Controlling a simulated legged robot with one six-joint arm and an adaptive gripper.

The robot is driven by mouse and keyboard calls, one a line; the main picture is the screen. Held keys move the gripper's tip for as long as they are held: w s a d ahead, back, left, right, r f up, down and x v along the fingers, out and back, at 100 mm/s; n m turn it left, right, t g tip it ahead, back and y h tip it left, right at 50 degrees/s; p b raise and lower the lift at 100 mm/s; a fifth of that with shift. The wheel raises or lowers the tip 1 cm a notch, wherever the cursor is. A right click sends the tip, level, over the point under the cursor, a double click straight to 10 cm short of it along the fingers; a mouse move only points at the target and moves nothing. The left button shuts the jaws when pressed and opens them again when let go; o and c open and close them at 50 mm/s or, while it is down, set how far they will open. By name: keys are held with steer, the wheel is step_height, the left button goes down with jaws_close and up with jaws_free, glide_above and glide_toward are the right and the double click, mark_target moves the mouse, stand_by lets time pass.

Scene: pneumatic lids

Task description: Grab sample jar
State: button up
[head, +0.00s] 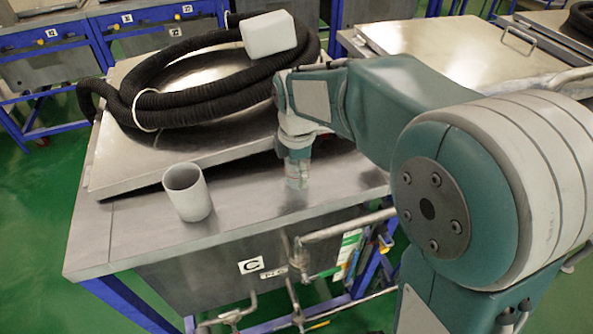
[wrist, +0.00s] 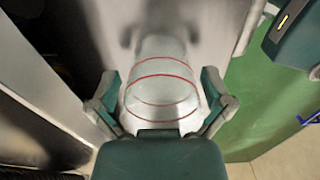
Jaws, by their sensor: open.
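The sample jar, clear with thin red rings, stands on the metal table top in the head view (head: 297,178), partly covered by my gripper (head: 297,152). In the wrist view the jar (wrist: 160,82) lies between the two fingers of my gripper (wrist: 160,92). The fingers are spread, one on each side of the jar. A small gap seems to show beside each fingertip; I cannot tell if either touches. The lower end of the jar in the picture is hidden behind my gripper's body.
A white open cup (head: 188,192) stands left on the table (head: 130,235). Behind, a raised metal lid (head: 115,172) carries a coiled black hose (head: 150,85) and a white block (head: 267,33). Pipes and a handle (head: 345,228) stick out at the table's front. Table is clear between cup and jar.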

steer(key=shift+c, duration=0.3)
steer(key=c, duration=1)
